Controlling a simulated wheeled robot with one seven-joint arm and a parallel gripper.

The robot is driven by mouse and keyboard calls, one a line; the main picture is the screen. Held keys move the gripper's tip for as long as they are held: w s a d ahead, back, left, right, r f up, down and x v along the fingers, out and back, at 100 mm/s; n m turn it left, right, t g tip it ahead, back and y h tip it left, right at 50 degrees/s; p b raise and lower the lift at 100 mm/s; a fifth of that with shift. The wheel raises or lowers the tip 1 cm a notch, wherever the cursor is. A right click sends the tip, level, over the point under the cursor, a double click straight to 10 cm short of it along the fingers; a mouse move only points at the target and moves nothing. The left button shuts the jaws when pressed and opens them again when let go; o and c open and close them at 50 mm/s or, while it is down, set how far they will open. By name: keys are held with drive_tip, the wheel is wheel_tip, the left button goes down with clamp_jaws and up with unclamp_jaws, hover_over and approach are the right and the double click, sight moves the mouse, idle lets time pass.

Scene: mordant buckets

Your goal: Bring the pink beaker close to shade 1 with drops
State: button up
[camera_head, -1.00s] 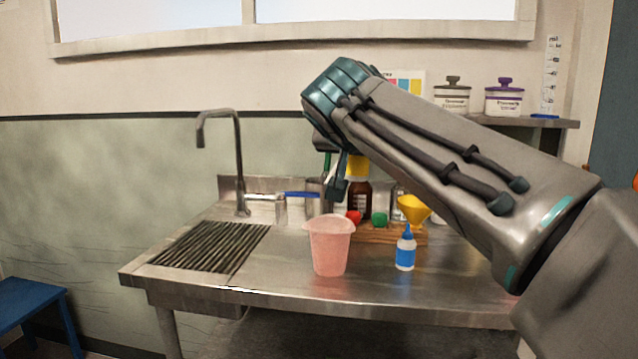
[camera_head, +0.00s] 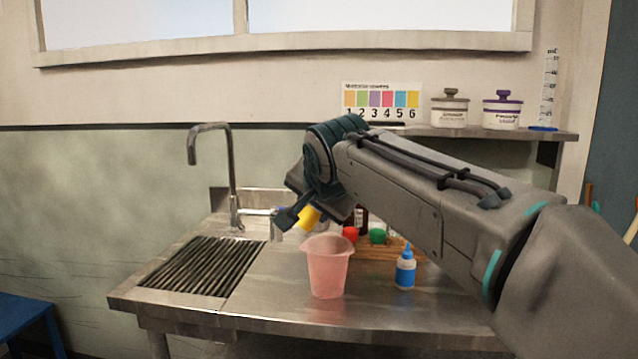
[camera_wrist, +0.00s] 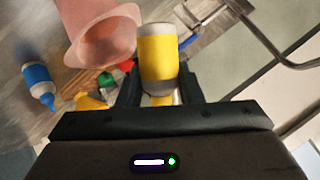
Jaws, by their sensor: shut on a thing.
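The pink beaker (camera_head: 328,272) stands upright on the steel counter; its open mouth shows in the wrist view (camera_wrist: 90,35). My gripper (camera_head: 298,214) is shut on a bottle with a yellow label (camera_head: 309,217), seen between the fingers in the wrist view (camera_wrist: 158,62). The bottle is tilted and appears just above and behind the beaker's rim; its tip is hard to make out. No drop is visible. The shade chart (camera_head: 380,100) on the shelf shows numbered colour patches, with shade 1 at its left. The liquid level in the beaker cannot be told.
A blue-labelled dropper bottle (camera_head: 405,271) stands right of the beaker. Red (camera_head: 350,234) and green (camera_head: 377,236) caps show by a wooden rack (camera_head: 372,251) behind. A faucet (camera_head: 233,180) and ribbed drainboard (camera_head: 205,265) are at left. Two lidded jars sit on the shelf.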

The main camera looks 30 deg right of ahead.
drive_tip(key=shift+a+f+m+y, duration=0.55)
drive_tip(key=shift+f+m+y, duration=0.2)
drive_tip(key=shift+y, duration=0.65)
drive_tip(key=shift+f+m+y, duration=0.1)
drive_tip(key=shift+m+y, duration=0.65)
drive_tip(key=shift+y, duration=0.25)
drive_tip(key=m+y, duration=0.1)
drive_tip(key=m+t+y+b, duration=0.1)
drive_tip(key=y, duration=0.1)
drive_tip(key=shift+a+f, duration=0.15)
drive_tip(key=shift+f, duration=0.1)
drive_tip(key=shift+f+m+y+b, duration=0.1)
drive_tip(key=shift+m+y+b, duration=0.5)
drive_tip(key=shift+m+y, duration=0.1)
drive_tip(key=shift+d+m+t+y+b, duration=0.2)
drive_tip(key=shift+m+t+y+b, duration=0.1)
drive_tip(key=shift+t+b, duration=0.1)
drive_tip(key=shift+d+r+m+t+y+b, duration=0.15)
drive_tip(key=shift+m+t+y+b, duration=0.1)
drive_tip(key=shift+m+y+b, duration=0.2)
drive_tip(key=shift+d+r+m+t+y+b, duration=0.15)
drive_tip(key=shift+m+t+y+b, duration=0.15)
drive_tip(key=shift+y+b, duration=0.2)
drive_tip(key=shift+r+m+t+y+b, duration=0.25)
drive_tip(key=shift+r+m+y+b, duration=0.1)
drive_tip(key=shift+m+b, duration=0.25)
